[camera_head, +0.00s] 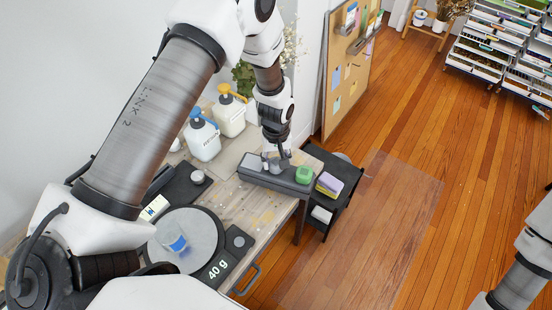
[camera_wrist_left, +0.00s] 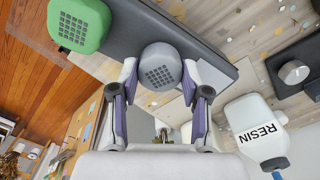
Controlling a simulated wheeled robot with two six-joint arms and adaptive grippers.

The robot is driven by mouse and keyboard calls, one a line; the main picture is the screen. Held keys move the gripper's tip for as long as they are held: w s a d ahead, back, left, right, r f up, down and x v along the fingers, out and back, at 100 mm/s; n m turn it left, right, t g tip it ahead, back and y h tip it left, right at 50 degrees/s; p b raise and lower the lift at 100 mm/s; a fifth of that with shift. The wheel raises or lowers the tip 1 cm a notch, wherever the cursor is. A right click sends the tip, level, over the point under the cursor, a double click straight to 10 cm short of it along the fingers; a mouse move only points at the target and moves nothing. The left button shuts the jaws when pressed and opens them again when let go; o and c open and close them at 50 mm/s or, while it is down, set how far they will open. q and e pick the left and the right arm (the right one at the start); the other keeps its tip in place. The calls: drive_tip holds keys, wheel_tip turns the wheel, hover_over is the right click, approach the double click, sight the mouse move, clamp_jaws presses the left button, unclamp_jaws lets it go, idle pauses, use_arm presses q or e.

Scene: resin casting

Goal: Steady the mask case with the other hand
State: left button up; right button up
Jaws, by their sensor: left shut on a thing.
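The mask case (camera_head: 270,181) is a long dark grey case at the far right corner of the table. It also shows in the left wrist view (camera_wrist_left: 128,30). A green cartridge with a grid face (camera_head: 304,175) sits at its right end and shows large in the left wrist view (camera_wrist_left: 79,25). My left gripper (camera_head: 277,163) is down at the case. In the left wrist view its fingers (camera_wrist_left: 160,88) are closed on the sides of a grey cartridge with a grid face (camera_wrist_left: 160,66). The cartridge's contact with the case is hidden. My right gripper is out of view.
Pump bottles (camera_head: 203,138) stand behind. The floor (camera_head: 400,230) farther right is clear.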

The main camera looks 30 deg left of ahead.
sight(276, 162)
use_arm(q)
drive_tip(key=shift+f, duration=0.2)
drive_tip(key=o, duration=1.2)
drive_tip(key=shift+c, duration=0.2)
wheel_tip(276, 162, up, 12)
